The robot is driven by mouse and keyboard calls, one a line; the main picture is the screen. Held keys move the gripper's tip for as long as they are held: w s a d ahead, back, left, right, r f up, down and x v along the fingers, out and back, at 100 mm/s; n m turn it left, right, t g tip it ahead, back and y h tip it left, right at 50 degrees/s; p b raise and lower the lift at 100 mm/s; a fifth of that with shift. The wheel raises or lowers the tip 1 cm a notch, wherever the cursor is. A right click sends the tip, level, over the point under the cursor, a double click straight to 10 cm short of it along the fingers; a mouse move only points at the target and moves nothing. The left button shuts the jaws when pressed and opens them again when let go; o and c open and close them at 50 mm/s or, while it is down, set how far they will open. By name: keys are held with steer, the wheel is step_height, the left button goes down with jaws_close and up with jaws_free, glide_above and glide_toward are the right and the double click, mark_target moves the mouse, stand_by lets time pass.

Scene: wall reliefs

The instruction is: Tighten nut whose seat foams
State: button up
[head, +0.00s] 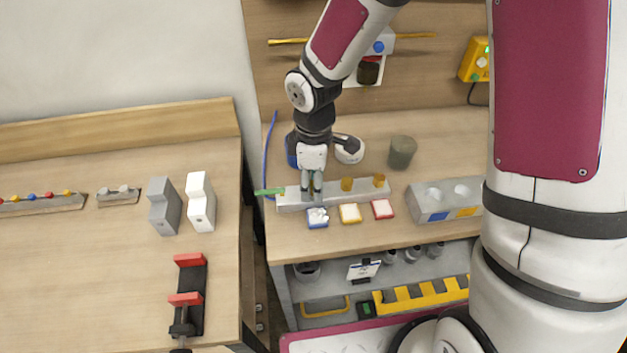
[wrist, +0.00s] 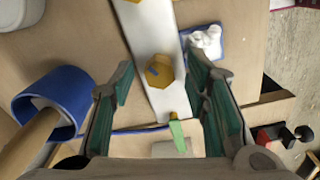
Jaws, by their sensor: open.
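A pale bar (head: 330,194) lies on the right bench with brass nuts along its top. Two nuts, the middle one (head: 347,184) and the right one (head: 379,180), show clear in the head view. My gripper (head: 312,196) points down over the bar's left part and hides the nut there. White foam (wrist: 205,41) lies on the blue-edged pad (head: 318,222) in front of this nut. The yellow pad (head: 350,213) and red pad (head: 382,209) show no such foam lumps.
A green piece (head: 269,191) sticks out from the bar's left end. A blue-rimmed round thing (wrist: 55,103) is close to my gripper. A dark cup (head: 402,151) stands behind, and a grey block (head: 443,201) stands right. A gap separates the left bench (head: 90,260).

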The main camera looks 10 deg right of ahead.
steer(key=shift+f, duration=0.15)
steer(key=shift+c, duration=0.4)
jaws_close()
steer(key=m, duration=0.5)
steer(key=shift+m, duration=0.4)
steer(key=m, duration=0.5)
steer(key=shift+m+p, duration=0.3)
steer(key=shift+m, duration=0.4)
